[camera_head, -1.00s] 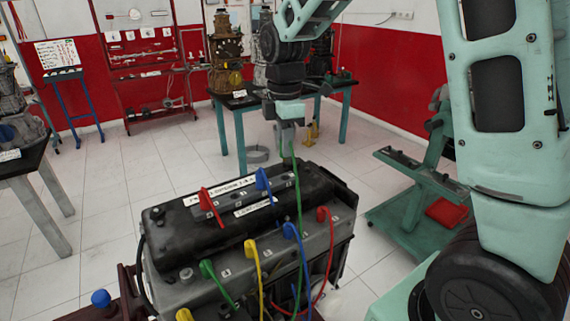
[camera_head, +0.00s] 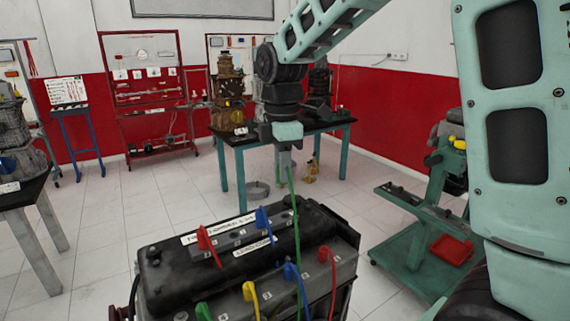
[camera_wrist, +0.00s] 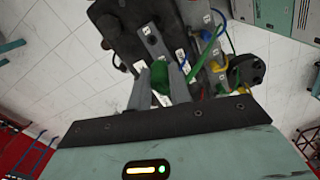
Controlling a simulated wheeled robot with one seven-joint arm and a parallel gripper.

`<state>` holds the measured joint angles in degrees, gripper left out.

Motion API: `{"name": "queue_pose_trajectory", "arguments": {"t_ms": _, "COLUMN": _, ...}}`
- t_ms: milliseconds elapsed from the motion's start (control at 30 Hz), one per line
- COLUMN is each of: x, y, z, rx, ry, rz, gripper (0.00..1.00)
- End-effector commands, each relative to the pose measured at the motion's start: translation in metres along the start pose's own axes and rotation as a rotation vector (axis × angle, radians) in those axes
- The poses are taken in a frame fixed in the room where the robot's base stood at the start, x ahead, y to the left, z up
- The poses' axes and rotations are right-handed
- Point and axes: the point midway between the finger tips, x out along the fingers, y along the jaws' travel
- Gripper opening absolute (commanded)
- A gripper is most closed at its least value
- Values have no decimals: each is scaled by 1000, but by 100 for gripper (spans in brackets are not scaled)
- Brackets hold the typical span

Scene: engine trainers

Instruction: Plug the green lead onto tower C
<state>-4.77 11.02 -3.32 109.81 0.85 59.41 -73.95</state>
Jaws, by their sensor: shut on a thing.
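My gripper (camera_head: 284,172) is shut on the boot of the green lead and holds it in the air above the engine. In the wrist view the green boot (camera_wrist: 161,76) sits between the two fingers. The green lead (camera_head: 297,228) hangs from the gripper down to the engine's front side. The coil block (camera_head: 235,240) on the black engine cover carries a red boot (camera_head: 207,243) and a blue boot (camera_head: 264,222), with a gap between them. Small letter labels mark the towers, but I cannot read which is C.
A lower row on the engine (camera_head: 160,275) has green (camera_head: 202,311), yellow (camera_head: 251,296), blue (camera_head: 290,271) and red (camera_head: 325,255) boots with leads. A table (camera_head: 335,126) with engine models stands behind. A green stand (camera_head: 425,215) is at right. Air around the gripper looks clear.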

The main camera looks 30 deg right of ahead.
Motion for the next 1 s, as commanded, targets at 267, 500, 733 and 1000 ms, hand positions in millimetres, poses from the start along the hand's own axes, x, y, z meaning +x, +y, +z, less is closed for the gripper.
{"name": "queue_pose_trajectory", "arguments": {"t_ms": 267, "x": 0, "y": -21, "z": -17, "rx": -3, "ry": 0, "rz": 1, "gripper": 0}}
{"name": "queue_pose_trajectory", "arguments": {"t_ms": 500, "x": 0, "y": -40, "z": -31, "rx": -3, "ry": -1, "rz": 0, "gripper": 0}}
{"name": "queue_pose_trajectory", "arguments": {"t_ms": 733, "x": 0, "y": -57, "z": -44, "rx": -2, "ry": -1, "rz": 0, "gripper": 0}}
{"name": "queue_pose_trajectory", "arguments": {"t_ms": 1000, "x": 0, "y": -77, "z": -60, "rx": -2, "ry": 0, "rz": 1, "gripper": 0}}
